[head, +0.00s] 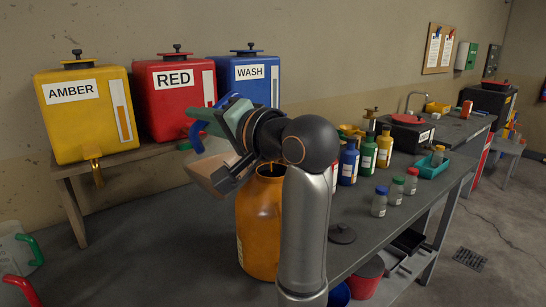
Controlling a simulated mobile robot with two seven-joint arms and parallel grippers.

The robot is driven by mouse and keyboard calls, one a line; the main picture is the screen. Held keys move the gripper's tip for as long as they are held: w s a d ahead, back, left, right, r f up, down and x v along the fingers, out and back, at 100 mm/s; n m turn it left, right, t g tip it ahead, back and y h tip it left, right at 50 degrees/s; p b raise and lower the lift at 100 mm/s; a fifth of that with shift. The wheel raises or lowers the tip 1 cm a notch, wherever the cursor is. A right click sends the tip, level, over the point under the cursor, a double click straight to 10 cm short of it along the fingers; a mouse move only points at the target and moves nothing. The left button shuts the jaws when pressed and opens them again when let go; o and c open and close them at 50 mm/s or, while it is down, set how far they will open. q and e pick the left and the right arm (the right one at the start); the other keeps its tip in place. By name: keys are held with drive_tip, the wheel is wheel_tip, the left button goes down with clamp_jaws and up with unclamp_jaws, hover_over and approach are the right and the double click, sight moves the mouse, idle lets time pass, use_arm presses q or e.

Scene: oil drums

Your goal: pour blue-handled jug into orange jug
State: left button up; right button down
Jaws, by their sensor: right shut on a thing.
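The orange jug (257,228) stands upright on the grey bench, its dark open mouth partly behind my right arm. My right gripper (212,147) is above and to the left of that mouth, shut on the blue-handled jug. The jug's curved blue handle (195,137) shows at the left of the gripper. Most of the jug's body is hidden by the gripper and arm, so I cannot tell its exact tilt or whether liquid is flowing. My left gripper is not in view.
Yellow, red and blue tanks (182,95) stand on a shelf behind. Several bottles and small jars (379,202) stand to the right, beside a dark round lid (342,233). Jugs with green (30,250) and red (22,290) handles are at the lower left.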

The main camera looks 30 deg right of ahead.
drive_tip(key=shift+w+d+r+m+p, duration=0.1)
drive_tip(key=shift+d+r+m+p, duration=0.25)
drive_tip(key=shift+r+m, duration=0.2)
idle(2.0)
